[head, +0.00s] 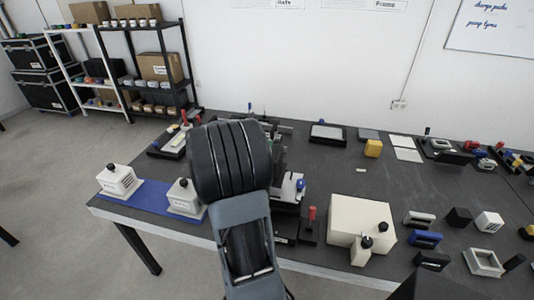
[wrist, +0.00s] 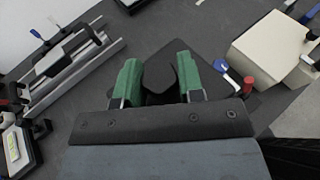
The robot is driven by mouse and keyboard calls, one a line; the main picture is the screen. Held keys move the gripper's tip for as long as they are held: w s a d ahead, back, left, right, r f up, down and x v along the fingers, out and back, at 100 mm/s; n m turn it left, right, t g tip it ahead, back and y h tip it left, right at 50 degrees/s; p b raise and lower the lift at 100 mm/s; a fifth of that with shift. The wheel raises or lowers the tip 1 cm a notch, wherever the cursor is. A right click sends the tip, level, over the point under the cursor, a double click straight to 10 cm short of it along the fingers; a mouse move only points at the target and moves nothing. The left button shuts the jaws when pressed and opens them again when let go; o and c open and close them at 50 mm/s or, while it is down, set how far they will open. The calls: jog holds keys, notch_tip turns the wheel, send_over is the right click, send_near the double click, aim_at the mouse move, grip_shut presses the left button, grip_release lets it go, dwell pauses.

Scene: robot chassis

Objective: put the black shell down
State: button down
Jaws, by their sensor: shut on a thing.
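My gripper (wrist: 158,84) shows in the wrist view with two green fingers. They are closed on the sides of a black piece, which I take to be the black shell (wrist: 160,74). A dark flat plate (wrist: 208,42) lies below and around it in that view. I cannot tell whether the shell touches the plate or hangs above it. In the head view my own arm hides the gripper and the shell.
A cream box (head: 357,218) stands right of my arm, beside a red-handled fixture (head: 309,226). A metal rail (wrist: 72,66) lies left of the gripper. White housings (head: 119,180) stand on a blue mat (head: 150,195). Several small parts crowd the table's right.

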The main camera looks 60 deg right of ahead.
jog(key=shift+d+f, duration=1.4)
jog(key=shift+f, duration=0.15)
jog(key=shift+f+p, duration=0.5)
jog(key=shift+f, duration=1.1)
jog(key=shift+f, duration=0.15)
jog(key=c, duration=0.7)
grip_release()
jog(key=shift+c, duration=0.2)
